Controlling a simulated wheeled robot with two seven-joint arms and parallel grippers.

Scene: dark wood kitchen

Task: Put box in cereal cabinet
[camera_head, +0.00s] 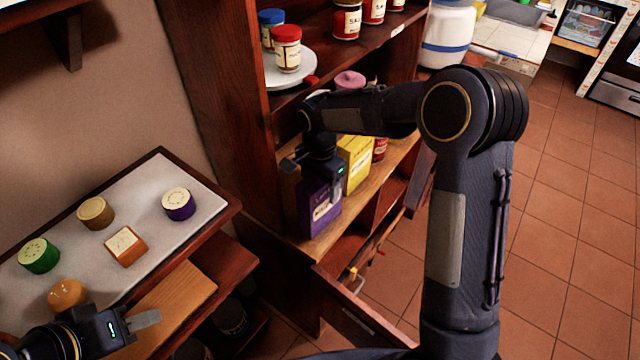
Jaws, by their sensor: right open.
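A purple box (320,212) stands upright on the lower wooden shelf of the dark wood cabinet (216,90), at its left front. A yellow box (355,162) stands behind it to the right on the same shelf. My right gripper (318,178) is inside the cabinet, open, at the top of the purple box. The arm hides part of the shelf, and I cannot tell whether the fingers touch the box. My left gripper (145,320) is at the lower left, beside the side table and away from the boxes; its finger gap is not clear.
Several small round tins and an orange block (126,246) sit on the side table (150,180). Jars and a white plate (290,70) stand on the upper shelf. An open drawer (350,325) juts out below. Tiled floor at right is free.

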